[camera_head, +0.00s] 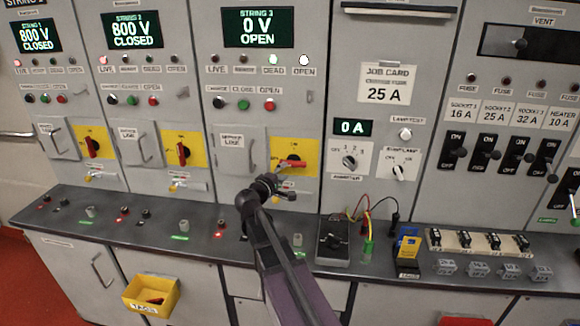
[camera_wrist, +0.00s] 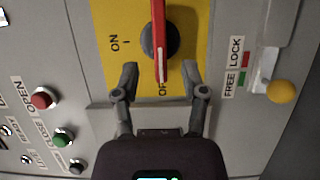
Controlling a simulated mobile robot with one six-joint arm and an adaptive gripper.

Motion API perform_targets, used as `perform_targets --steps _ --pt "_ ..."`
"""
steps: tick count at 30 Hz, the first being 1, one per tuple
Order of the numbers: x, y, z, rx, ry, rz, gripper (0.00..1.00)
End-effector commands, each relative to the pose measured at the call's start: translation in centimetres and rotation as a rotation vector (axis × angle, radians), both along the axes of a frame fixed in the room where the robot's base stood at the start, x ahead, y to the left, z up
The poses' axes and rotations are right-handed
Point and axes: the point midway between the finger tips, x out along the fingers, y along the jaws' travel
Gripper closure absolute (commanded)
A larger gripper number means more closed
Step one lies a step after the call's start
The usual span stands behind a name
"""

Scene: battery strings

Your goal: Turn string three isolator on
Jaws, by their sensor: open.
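The string three isolator has a red handle (camera_head: 294,164) on a yellow plate (camera_head: 312,147), and the handle lies level. In the wrist view the red handle (camera_wrist: 158,62) has its near end at the partly hidden OFF mark; the ON mark is to its left. My gripper (camera_wrist: 160,72) is open, its fingertips either side of the handle's near end; I cannot tell whether they touch it. In the head view my gripper (camera_head: 278,182) is just below and left of the handle. The yellow-knobbed lock lever (camera_wrist: 280,91) sits nearer the FREE mark than LOCK.
The string three display (camera_head: 258,27) reads 0 V OPEN, with the DEAD and OPEN lamps lit. The string one (camera_head: 92,147) and string two (camera_head: 183,154) isolator handles stand upright. A meter with leads (camera_head: 333,240) stands on the ledge, right of my arm. A breaker link door (camera_head: 238,150) is left of the isolator.

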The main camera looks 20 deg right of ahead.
Motion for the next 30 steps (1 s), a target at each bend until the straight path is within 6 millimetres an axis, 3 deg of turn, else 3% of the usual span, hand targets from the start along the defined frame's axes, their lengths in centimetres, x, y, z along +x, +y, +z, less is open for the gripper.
perform_targets --steps 10,25,26,30 --pt "2.6 -3.8 0.0 0.0 0.0 -0.001 0.44" --pt "3.1 -4.5 0.0 0.0 0.0 0.002 0.44" --pt "3.1 -4.5 0.0 0.0 0.0 0.002 0.47" --pt "3.1 -4.5 0.0 0.0 0.0 0.002 0.89"
